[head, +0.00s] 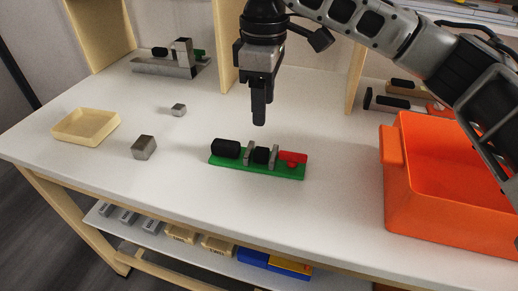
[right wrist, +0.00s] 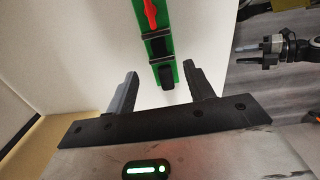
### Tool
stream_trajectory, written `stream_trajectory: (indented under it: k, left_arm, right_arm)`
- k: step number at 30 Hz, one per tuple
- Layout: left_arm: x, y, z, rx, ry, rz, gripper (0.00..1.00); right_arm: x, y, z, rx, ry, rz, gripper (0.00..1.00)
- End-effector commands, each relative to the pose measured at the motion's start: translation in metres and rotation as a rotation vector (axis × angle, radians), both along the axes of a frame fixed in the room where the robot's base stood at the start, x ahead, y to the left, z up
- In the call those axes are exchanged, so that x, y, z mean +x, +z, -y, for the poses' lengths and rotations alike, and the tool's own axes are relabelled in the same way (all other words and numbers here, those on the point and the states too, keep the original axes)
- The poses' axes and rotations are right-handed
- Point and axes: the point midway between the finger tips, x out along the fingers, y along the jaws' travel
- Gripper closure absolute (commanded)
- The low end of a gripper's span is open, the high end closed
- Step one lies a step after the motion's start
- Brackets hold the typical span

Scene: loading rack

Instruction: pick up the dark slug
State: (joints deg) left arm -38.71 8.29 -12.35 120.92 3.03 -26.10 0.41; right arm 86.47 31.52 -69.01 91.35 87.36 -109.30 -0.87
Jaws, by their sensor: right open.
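A green base (head: 258,168) lies near the middle of the white table. It carries a thick black rounded piece (head: 225,148) at its left end, a smaller black piece (head: 261,155) between two grey upright plates, and a red toggle-like part (head: 292,158) at the right. I cannot tell for certain which black piece is the dark slug. My right gripper (head: 259,108) points down, empty, above and behind the base. In the right wrist view its open fingers (right wrist: 160,90) stand apart, with the black rounded piece (right wrist: 167,77) showing between them. What looks like my left gripper (right wrist: 258,50) shows there at the right.
Two grey metal blocks (head: 144,147) (head: 178,110) and a shallow yellow tray (head: 86,127) stand to the left. A large orange bin (head: 448,229) is at the right. A metal fixture (head: 172,66) and wooden uprights (head: 228,48) are behind. The table around the green base is clear.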

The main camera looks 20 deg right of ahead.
Motion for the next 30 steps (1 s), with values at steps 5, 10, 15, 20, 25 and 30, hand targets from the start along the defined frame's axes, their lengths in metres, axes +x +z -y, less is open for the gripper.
stream_trajectory:
  k: [5,10,15,20,25,30]
  left_arm:
    - [-0.004,-0.005,0.001,-0.004,0.000,-0.009,0.64]
    - [-0.002,-0.002,0.002,-0.009,0.001,-0.001,0.64]
    - [0.001,0.002,0.002,-0.012,0.001,0.008,0.64]
    - [0.002,0.003,0.002,-0.013,0.002,0.011,0.64]
    - [0.002,0.002,0.002,-0.013,0.002,0.010,0.64]
    - [0.002,0.001,0.002,-0.013,0.002,0.009,0.64]
  right_arm:
    - [-0.001,-0.039,0.001,0.000,0.000,-0.001,0.47]
    - [0.000,-0.059,0.000,0.001,0.000,0.002,0.47]
    - [0.001,-0.070,0.001,0.000,-0.001,0.000,0.47]
    - [0.003,-0.094,0.002,-0.001,-0.001,-0.001,0.47]
    - [0.003,-0.113,0.002,0.000,0.001,0.001,0.47]
    - [0.003,-0.115,0.002,0.001,0.001,0.002,0.47]
